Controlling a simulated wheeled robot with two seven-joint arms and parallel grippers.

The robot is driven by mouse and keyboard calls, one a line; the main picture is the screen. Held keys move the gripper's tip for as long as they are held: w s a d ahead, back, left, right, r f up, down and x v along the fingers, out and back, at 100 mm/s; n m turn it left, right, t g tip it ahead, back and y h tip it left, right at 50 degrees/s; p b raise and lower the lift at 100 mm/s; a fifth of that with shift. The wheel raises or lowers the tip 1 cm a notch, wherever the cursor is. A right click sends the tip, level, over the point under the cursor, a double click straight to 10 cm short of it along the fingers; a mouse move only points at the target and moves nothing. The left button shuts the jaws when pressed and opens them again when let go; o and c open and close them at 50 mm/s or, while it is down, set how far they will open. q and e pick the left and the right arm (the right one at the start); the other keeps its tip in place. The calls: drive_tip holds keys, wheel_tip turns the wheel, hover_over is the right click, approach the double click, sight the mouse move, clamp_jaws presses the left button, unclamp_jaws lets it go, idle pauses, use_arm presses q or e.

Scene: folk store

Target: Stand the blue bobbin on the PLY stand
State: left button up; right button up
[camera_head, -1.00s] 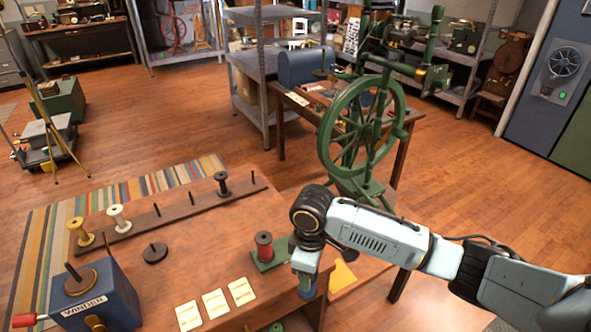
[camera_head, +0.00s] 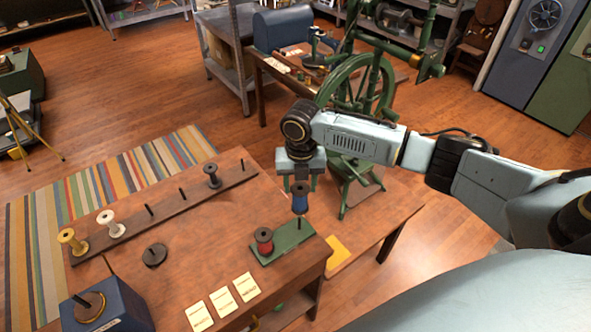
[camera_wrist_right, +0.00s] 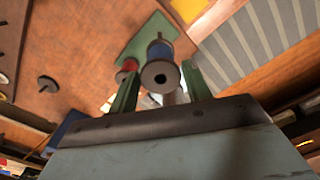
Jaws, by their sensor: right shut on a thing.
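The blue bobbin (camera_head: 300,196) is upright in my right gripper (camera_head: 300,180), which is shut on it. In the head view it hangs just above a bare peg (camera_head: 299,223) on the right end of the green stand (camera_head: 283,247). It appears apart from the stand. The red bobbin (camera_head: 264,240) stands on the stand's left part. I cannot read a PLY label. In the right wrist view the blue bobbin (camera_wrist_right: 160,73) sits between the two green fingers, with the green stand (camera_wrist_right: 136,46) beyond it. My left gripper is not in view.
A long dark peg rack (camera_head: 165,208) holds yellow (camera_head: 72,241), white (camera_head: 109,223) and dark (camera_head: 212,175) bobbins. A blue winder (camera_head: 105,305) and cards (camera_head: 222,302) lie on the table. A green spinning wheel (camera_head: 350,100) stands behind my gripper.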

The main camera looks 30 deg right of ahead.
wheel_tip(320, 180, down, 4)
drive_tip(key=b, duration=0.4)
drive_tip(key=shift+w+d+r+n, duration=0.1)
drive_tip(key=shift+r+n, duration=0.1)
drive_tip(key=shift+n, duration=0.1)
drive_tip(key=shift+w+f, duration=0.15)
drive_tip(key=shift+w, duration=0.05)
idle(0.4)
drive_tip(key=shift+d+p, duration=0.1)
drive_tip(key=shift+p, duration=0.2)
drive_tip(key=shift+f, duration=0.1)
idle(0.5)
drive_tip(key=shift+f+b, duration=2.05)
drive_tip(key=shift+f, duration=1.5)
drive_tip(key=o, duration=0.8)
